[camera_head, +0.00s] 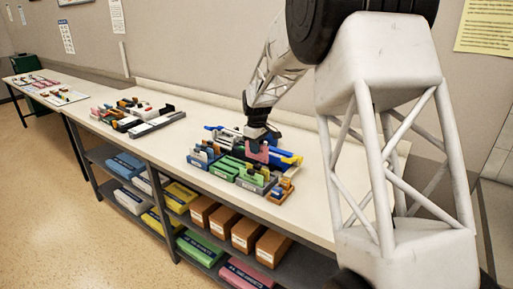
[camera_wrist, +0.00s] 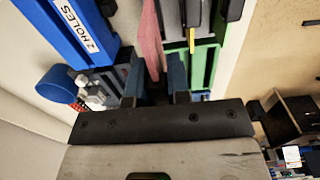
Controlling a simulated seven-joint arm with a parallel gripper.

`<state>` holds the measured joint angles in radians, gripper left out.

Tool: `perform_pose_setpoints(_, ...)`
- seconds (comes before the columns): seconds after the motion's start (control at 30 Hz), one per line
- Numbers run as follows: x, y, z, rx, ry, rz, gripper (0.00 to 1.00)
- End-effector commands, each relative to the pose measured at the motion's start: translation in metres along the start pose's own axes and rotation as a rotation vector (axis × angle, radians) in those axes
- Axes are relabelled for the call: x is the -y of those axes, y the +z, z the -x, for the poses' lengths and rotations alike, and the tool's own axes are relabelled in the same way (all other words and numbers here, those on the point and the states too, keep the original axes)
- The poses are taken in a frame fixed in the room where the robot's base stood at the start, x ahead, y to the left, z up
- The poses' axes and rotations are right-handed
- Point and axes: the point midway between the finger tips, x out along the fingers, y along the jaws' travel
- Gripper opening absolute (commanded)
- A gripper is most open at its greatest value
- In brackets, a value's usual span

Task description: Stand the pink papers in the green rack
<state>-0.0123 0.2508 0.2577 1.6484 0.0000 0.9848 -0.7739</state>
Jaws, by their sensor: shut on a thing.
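My gripper (camera_head: 262,140) is over the near cluster of desk items on the long table, pointing down. It is shut on the pink papers (camera_head: 256,153), which also show as a thin pink upright strip between the dark fingers (camera_wrist: 156,86) in the wrist view (camera_wrist: 151,40). Green rack-like pieces (camera_head: 226,169) lie just in front of and below the papers. In the wrist view a green rack (camera_wrist: 204,66) is right of the papers, close beside them. The lower edge of the papers is hidden, so I cannot tell whether it touches a rack.
Blue and yellow items (camera_head: 290,158) crowd the gripper. A second cluster (camera_head: 130,115) stands farther left, with bare tabletop (camera_head: 185,128) between. Shelves below hold orange boxes (camera_head: 247,235).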

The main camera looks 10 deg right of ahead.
Motion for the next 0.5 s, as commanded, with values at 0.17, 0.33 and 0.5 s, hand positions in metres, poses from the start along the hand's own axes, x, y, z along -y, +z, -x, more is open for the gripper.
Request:
perform_pose_setpoints(0.17, 0.000, -0.001, 0.000, 0.000, 0.000, 0.000, 0.00)
perform_pose_setpoints(0.33, 0.003, -0.013, 0.002, -0.001, 0.001, 0.002, 0.00)
perform_pose_setpoints(0.5, 0.012, -0.043, 0.005, -0.001, 0.000, 0.003, 0.00)
